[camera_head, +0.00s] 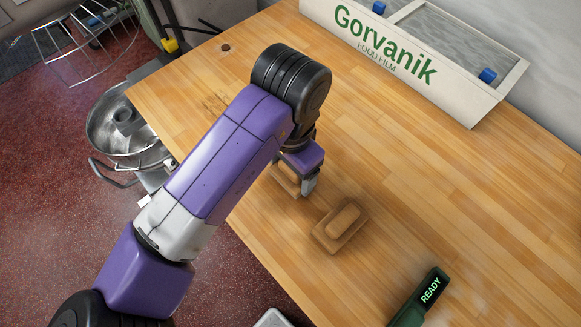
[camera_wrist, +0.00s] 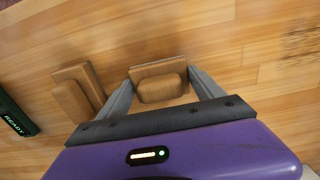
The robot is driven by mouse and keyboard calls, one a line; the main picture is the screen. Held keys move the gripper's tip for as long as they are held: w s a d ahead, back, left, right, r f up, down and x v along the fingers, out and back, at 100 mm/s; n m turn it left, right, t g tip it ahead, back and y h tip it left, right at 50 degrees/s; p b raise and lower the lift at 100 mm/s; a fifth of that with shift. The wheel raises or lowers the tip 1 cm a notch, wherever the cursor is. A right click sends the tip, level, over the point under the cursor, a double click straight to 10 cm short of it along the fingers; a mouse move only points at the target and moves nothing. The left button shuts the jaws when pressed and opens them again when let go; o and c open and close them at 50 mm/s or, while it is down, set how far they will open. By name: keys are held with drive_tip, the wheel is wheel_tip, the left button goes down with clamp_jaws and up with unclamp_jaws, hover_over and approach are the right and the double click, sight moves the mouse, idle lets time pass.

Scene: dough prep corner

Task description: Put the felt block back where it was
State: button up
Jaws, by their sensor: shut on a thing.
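My gripper (camera_head: 299,187) is shut on a brown block with a raised grip, which I take as the felt block (camera_head: 284,179). My arm and a finger partly hide it in the head view. In the wrist view, the felt block (camera_wrist: 158,70) sits between the two fingers of my gripper (camera_wrist: 162,84). I cannot tell whether its underside touches the table. A second, similar brown block (camera_head: 341,227) with a rounded grip lies on the table to the right of my gripper. It also shows left of the fingers in the wrist view (camera_wrist: 78,92).
The wooden table (camera_head: 440,185) is clear between the second block and the white Gorvanik box (camera_head: 400,55) at the back. A green device reading READY (camera_head: 422,297) lies at the front right. The table's edge is close to the left of my gripper; a metal bowl (camera_head: 125,125) stands beyond it.

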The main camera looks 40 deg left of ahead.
drive_tip(key=shift+f, duration=0.5)
drive_tip(key=o, duration=1.5)
drive_tip(key=shift+f, duration=0.1)
drive_tip(key=shift+o, duration=0.2)
wheel_tip(320, 180, up, 12)
drive_tip(key=shift+r+b, duration=0.15)
drive_tip(key=shift+b, duration=0.3)
drive_tip(key=shift+s, duration=0.1)
